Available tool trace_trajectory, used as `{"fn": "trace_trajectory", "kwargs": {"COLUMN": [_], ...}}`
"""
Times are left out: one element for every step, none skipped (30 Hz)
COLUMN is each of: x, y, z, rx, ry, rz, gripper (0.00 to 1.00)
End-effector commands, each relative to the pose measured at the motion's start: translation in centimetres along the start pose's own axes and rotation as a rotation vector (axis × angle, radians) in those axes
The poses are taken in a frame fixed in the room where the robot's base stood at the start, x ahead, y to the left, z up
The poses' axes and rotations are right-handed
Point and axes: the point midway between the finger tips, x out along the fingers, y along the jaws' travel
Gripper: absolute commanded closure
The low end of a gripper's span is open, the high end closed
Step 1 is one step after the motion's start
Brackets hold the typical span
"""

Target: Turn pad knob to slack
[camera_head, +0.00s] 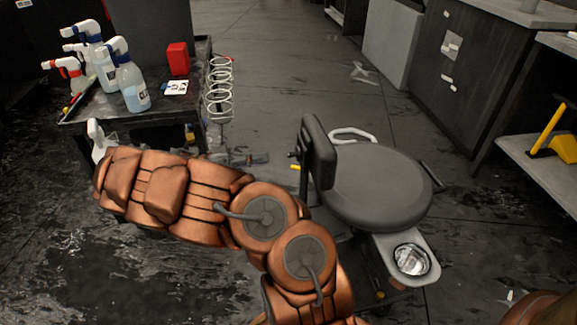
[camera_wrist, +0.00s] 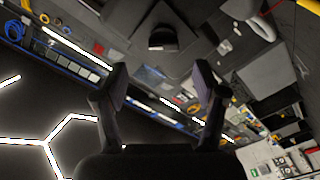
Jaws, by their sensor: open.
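A stool with a round dark grey seat (camera_head: 375,187) stands right of the middle in the head view. Its upright dark back pad (camera_head: 319,152) is at the seat's left edge. A small yellow knob-like part (camera_head: 295,167) shows just left of the pad; I cannot tell whether it is the pad knob or which way it is set. My gripper (camera_wrist: 160,76) is open in the wrist view, with nothing between its two fingers. Its view is tilted, with ceiling lights and shelving. No stool is clear there.
A dark cart (camera_head: 100,117) at left holds spray bottles (camera_head: 131,88), a red block (camera_head: 178,58) and a white card (camera_head: 176,87). A wire coil rack (camera_head: 219,92) hangs at its side. A shiny bowl (camera_head: 411,259) sits on the stool's tray. Floor behind the stool is mostly clear.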

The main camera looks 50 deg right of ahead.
Motion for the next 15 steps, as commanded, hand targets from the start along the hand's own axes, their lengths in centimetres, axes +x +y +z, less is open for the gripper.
{"fn": "trace_trajectory", "kwargs": {"x": [-0.1,-0.1,-0.1,0.0,0.1,0.2,0.4,0.6,0.9,1.1,1.4,1.8,2.1,2.5,3.1], "y": [-0.5,-0.6,-0.6,-0.6,-0.6,-0.6,-0.5,-0.5,-0.5,-0.5,-0.5,-0.5,-0.5,-0.5,-0.5], "z": [0.3,0.3,0.3,0.3,0.3,0.3,0.3,0.3,0.3,0.3,0.3,0.3,0.3,0.3,0.4], "rx": [0.003,0.006,0.008,0.009,0.01,0.01,0.01,0.01,0.01,0.01,0.01,0.01,0.009,0.008,0.007], "ry": [0.006,0.008,0.01,0.011,0.011,0.011,0.011,0.011,0.01,0.01,0.01,0.01,0.01,0.009,0.009], "rz": [0.0,0.0,0.0,0.0,0.001,0.001,0.002,0.002,0.003,0.003,0.003,0.003,0.002,0.002,0.003], "gripper": [0.29,0.29,0.29,0.29,0.29,0.29,0.29,0.29,0.29,0.29,0.29,0.29,0.29,0.29,0.29]}}
